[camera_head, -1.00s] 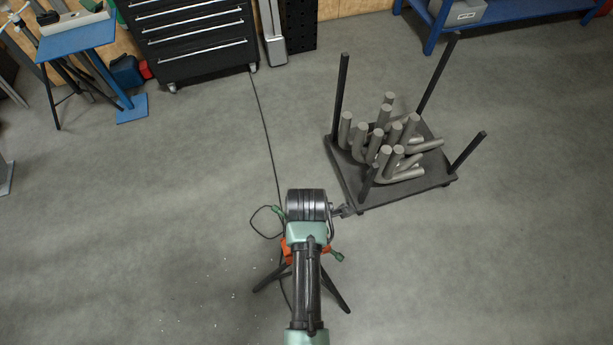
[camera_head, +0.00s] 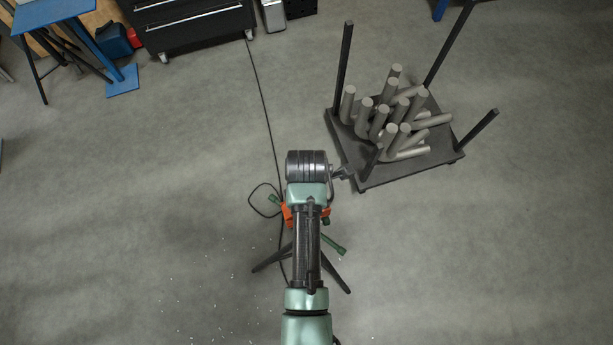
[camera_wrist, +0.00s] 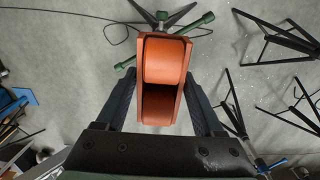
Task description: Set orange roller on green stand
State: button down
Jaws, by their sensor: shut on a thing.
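The orange roller (camera_wrist: 165,60), a wide orange wheel in an orange frame, sits between the two dark fingers of my gripper (camera_wrist: 163,88) in the wrist view. My gripper is shut on it. In the head view a bit of the orange roller (camera_head: 291,214) shows beside my arm, which hides the rest and the gripper. The green stand (camera_wrist: 204,20) has green bars and dark splayed legs. It is partly behind the roller in the wrist view. In the head view a green bar of the stand (camera_head: 333,244) and its legs show under my arm. I cannot tell whether roller and stand touch.
A black cable (camera_head: 267,125) runs along the floor. Dark trestle-like stands (camera_wrist: 275,45) are at the right in the wrist view.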

jog(key=shift+f+b, duration=0.35)
jog(key=shift+f, duration=0.3)
jog(key=shift+w+d, duration=0.1)
jog(key=shift+w, duration=0.05)
jog(key=shift+f, duration=0.25)
jog(key=shift+f+b, duration=0.85)
jog(key=shift+f, duration=0.45)
jog(key=shift+f, duration=0.4)
jog(key=shift+f+b, duration=0.35)
jog(key=shift+b, duration=0.1)
grip_release()
jog(key=shift+f, duration=0.15)
